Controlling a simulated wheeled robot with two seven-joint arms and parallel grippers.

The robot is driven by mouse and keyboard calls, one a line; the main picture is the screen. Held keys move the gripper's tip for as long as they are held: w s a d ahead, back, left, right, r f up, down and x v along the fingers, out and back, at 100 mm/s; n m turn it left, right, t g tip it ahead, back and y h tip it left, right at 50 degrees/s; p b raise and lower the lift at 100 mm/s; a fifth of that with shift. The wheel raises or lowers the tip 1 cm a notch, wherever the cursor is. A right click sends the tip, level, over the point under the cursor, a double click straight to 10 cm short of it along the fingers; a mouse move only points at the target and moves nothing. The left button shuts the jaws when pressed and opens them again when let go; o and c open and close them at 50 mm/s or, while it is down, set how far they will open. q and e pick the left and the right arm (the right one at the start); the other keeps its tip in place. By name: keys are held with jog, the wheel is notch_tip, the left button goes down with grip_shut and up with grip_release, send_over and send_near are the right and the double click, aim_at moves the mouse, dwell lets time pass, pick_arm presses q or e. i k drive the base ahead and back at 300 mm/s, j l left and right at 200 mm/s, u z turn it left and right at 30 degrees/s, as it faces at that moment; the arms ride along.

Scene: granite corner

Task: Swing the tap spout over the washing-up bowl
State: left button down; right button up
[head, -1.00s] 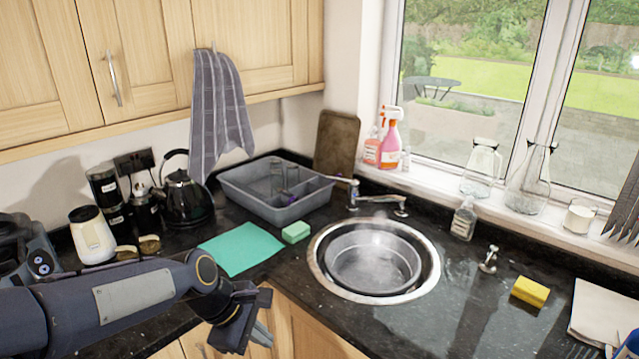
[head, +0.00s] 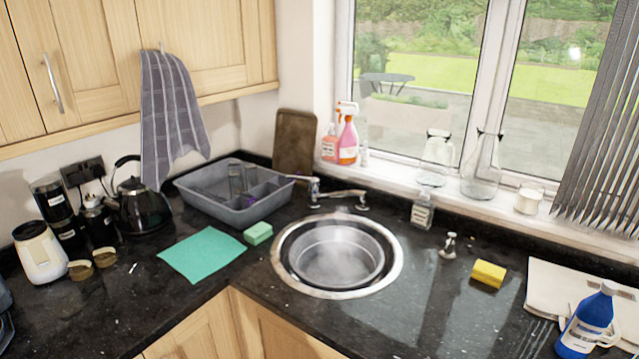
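The chrome tap (head: 338,194) stands on the worktop behind the round sink. Its spout runs sideways, roughly along the sink's back edge, and shows behind the bowl rather than above it. A lever with a darker tip points left near the tap's left end. The round grey washing-up bowl (head: 379,258) sits inside the steel sink rim (head: 398,268). It looks hazy inside, as if steaming. Neither of my grippers is in the head view.
A grey dish rack (head: 215,213) stands left of the tap, with a green sponge (head: 258,233) and teal cloth (head: 205,254) in front. A soap bottle (head: 421,214), small chrome fitting (head: 448,245) and yellow sponge (head: 488,274) are right. A blue bottle (head: 590,325) stands front right.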

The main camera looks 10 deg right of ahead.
aim_at(314, 198)
jog(key=i+u, duration=0.35)
jog(key=i+l+u, duration=0.1)
jog(key=i+u, duration=0.25)
jog(key=i, duration=0.2)
